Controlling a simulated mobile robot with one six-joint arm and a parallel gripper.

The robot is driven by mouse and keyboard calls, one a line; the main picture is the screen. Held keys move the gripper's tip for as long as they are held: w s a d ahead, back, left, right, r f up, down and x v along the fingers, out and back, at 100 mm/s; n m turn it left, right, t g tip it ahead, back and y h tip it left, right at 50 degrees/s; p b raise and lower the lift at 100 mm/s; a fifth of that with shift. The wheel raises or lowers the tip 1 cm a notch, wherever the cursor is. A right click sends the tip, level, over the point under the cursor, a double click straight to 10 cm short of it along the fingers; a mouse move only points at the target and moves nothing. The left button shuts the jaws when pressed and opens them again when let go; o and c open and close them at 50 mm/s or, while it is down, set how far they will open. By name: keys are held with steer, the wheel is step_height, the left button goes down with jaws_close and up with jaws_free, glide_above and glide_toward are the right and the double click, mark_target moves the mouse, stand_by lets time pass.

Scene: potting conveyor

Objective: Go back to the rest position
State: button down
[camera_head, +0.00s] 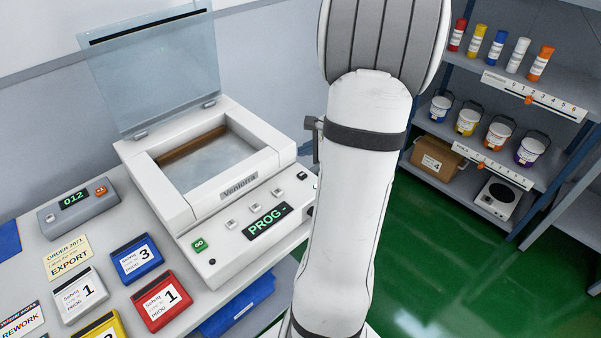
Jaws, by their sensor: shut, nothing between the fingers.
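My white arm rises through the middle of the head view, with a dark band around it and a large ribbed joint at the top edge. My gripper is not in view, so its fingers and anything near them cannot be seen. A small grey part (315,137) shows at the left edge of my arm; I cannot tell what it belongs to.
Left of my arm, a white machine (172,212) with a raised clear lid (160,70) stands on a bench, beside several cards and a grey counter box (80,206). At right, a shelf (475,135) holds tubes, buckets, a carton and a scale. Green floor (470,260) is clear.

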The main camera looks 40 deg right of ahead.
steer(key=s+a+r+n+g+y, duration=0.1)
steer(key=a+r+n+g, duration=0.15)
steer(key=a+n, duration=0.55)
steer(key=s+a+r+n+g, duration=0.1)
steer(key=a+r+n+g, duration=0.2)
steer(key=a, duration=0.8)
steer(key=s+a+r+n+h, duration=0.3)
steer(key=s+a+r+n, duration=0.1)
steer(key=s+a+n, duration=0.4)
steer(key=s+n, duration=0.2)
steer(key=n, duration=0.2)
steer(key=shift+s+a+n+h, duration=0.25)
steer(key=shift+s+n+h, duration=0.05)
steer(key=shift+s+n, duration=0.1)
steer(key=shift+s, duration=0.1)
